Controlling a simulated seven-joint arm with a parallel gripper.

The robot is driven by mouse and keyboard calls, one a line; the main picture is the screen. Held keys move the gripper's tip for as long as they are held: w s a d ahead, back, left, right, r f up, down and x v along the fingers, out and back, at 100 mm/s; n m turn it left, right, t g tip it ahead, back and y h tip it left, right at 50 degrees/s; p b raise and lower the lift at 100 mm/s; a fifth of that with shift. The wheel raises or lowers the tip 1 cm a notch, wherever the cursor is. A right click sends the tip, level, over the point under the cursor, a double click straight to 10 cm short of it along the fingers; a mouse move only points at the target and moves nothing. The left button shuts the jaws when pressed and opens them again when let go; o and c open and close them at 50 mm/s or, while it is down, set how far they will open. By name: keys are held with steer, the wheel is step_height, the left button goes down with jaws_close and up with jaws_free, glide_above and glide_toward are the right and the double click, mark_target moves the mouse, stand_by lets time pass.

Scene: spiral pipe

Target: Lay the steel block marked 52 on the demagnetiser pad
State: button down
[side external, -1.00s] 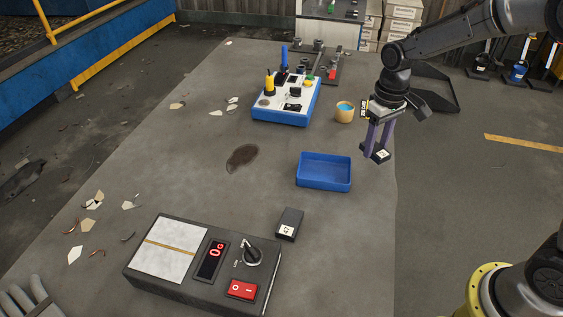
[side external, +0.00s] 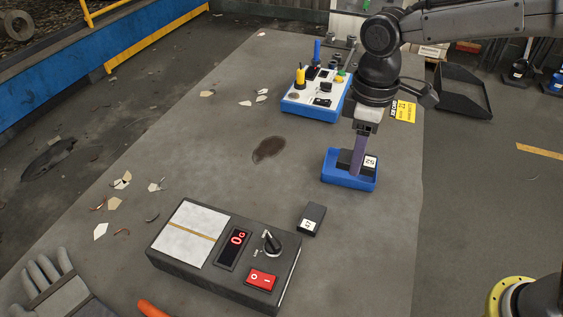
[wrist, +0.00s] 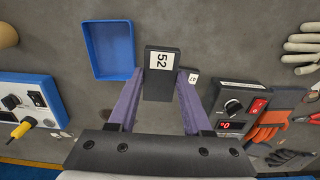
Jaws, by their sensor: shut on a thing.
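My gripper (side external: 356,158) is shut on the steel block marked 52 (wrist: 162,85), a dark block with a white label. In the wrist view the purple fingers (wrist: 161,75) grip it from both sides, its label facing the camera. In the side view the block (side external: 345,160) overlaps the blue tray; the wrist view shows it to the right of the tray. The demagnetiser (side external: 215,274) is a dark box at the front, with a bare pale pad (side external: 183,246) crossed by a yellow line. Its display reads 0 G. In the wrist view the pad is hidden.
A second dark block, marked 47 (side external: 314,215), lies on the table right of the demagnetiser. The blue tray (side external: 345,184) looks empty in the wrist view (wrist: 89,50). A blue-and-white instrument (side external: 315,102) stands behind. Gloves (side external: 48,285) lie front left; scraps lie farther left.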

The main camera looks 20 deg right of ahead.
steer(key=w+a+f, duration=0.3)
steer(key=w, duration=0.4)
glide_above(299, 178)
steer(key=s, duration=0.1)
steer(key=f, duration=0.5)
steer(key=shift+d, duration=0.2)
steer(key=shift+w+a+f, duration=0.25)
steer(key=shift+w+f, duration=0.2)
steer(key=shift+f, duration=0.15)
steer(key=shift+w+f, duration=0.1)
steer(key=shift+f, duration=1.5)
steer(key=shift+f, duration=0.2)
steer(key=shift+c, duration=1.7)
jaws_free()
